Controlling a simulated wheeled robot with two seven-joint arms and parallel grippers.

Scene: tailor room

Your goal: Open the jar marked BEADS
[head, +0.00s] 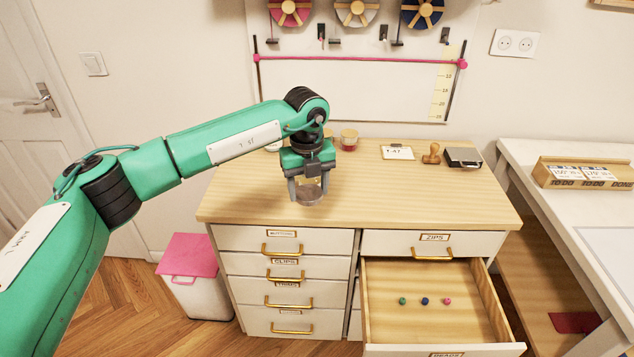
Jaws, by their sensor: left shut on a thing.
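My left gripper (308,182) is above the wooden cabinet top (420,190), fingers pointing down. It is shut on a small clear glass jar (308,197), which sits between the fingertips. I cannot read a label on it, and its lid is hidden or cannot be made out. I cannot tell whether the jar touches the cabinet top. No BEADS marking is legible on any jar. My right gripper is not in view.
An open drawer (420,325) at lower right holds three small coloured pieces. A clipboard (397,153), wooden stamp (431,153) and dark-and-silver box (463,157) stand at the back right. The front right of the top is clear. A pink-lidded bin (190,265) stands left.

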